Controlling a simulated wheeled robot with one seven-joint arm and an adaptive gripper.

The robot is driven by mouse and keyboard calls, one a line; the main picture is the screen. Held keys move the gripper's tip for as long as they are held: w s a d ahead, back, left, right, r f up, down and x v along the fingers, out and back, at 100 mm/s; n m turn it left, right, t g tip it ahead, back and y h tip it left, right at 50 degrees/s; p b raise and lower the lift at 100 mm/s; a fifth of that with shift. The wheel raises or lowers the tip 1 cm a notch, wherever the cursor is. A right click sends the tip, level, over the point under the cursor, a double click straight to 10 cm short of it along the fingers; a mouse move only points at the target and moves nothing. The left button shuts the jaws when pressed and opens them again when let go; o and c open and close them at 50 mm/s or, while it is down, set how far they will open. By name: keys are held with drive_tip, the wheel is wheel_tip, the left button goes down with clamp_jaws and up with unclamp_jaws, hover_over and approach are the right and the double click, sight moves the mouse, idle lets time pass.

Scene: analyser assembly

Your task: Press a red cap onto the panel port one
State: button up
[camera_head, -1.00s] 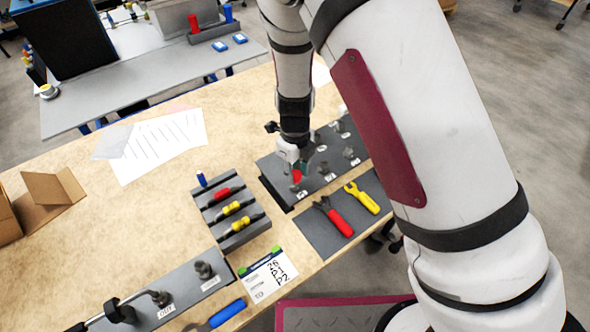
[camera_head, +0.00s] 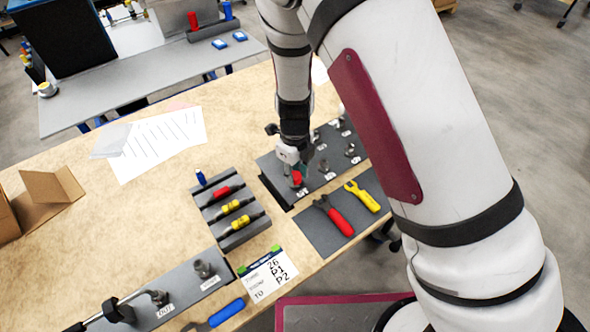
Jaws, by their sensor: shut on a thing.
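My gripper (camera_head: 291,165) points down over the near left corner of the dark port panel (camera_head: 272,178). It is shut on a red cap (camera_head: 297,178). The cap is at the near left port, just above its white label; whether it is seated on the port is too small to tell. The other ports of the panel (camera_head: 323,165) show as grey fittings with white labels, partly hidden behind my arm.
A written card (camera_head: 267,276) and a grey fitting block (camera_head: 185,285) are nearer. Papers (camera_head: 160,140) lie back left.

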drive_tip(key=shift+f, duration=0.4)
drive_tip(key=o, duration=0.8)
wheel_tip(320, 180, up, 12)
idle(0.4)
